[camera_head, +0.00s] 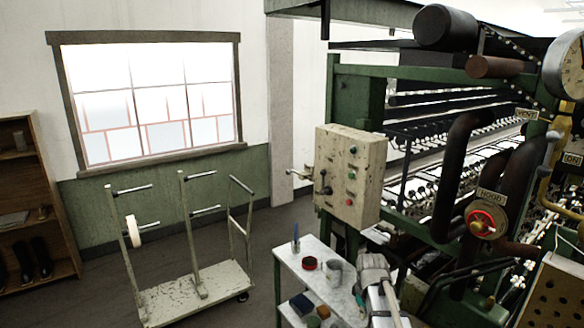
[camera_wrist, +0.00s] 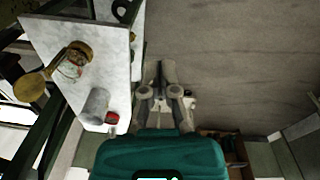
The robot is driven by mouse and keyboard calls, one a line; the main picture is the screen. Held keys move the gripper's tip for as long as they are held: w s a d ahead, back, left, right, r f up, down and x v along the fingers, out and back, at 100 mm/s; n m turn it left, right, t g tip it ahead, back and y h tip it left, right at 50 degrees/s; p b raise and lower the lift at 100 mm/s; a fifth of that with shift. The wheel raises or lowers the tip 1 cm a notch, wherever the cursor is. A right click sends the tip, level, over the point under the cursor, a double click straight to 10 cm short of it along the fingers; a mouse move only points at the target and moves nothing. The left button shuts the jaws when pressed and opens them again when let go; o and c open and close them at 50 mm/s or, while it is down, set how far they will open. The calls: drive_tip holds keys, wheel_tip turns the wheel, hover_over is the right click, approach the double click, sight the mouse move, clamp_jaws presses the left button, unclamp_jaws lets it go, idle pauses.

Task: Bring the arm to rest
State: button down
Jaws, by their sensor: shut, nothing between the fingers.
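My gripper (camera_wrist: 161,72) shows in the wrist view, above the grey floor and to the right of the white-topped table (camera_wrist: 118,40). Its fingers are together with nothing between them. It is apart from the table and touches nothing that I can see. In the head view a grey and white part of my arm (camera_head: 376,280) shows at the bottom, in front of the table's right side. I cannot make out the fingers in that view.
The small table (camera_head: 290,258) holds a red tin (camera_head: 309,263), a grey cup (camera_head: 335,270) and a blue upright item (camera_head: 296,240). A trolley (camera_head: 190,298), control box (camera_head: 347,175) and green machine (camera_head: 450,225) stand around.

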drive_tip(key=s+a+f+m+b, duration=0.2)
drive_tip(key=s+f+m, duration=0.1)
drive_tip(key=s, duration=0.3)
drive_tip(key=s+a+f+m+b, duration=0.2)
drive_tip(key=s+f+m+b, duration=0.1)
drive_tip(key=s+m, duration=0.3)
drive_tip(key=shift+s+a+f+g+b, duration=0.2)
drive_tip(key=shift+s+a+g+b, duration=0.1)
drive_tip(key=shift+s, duration=0.5)
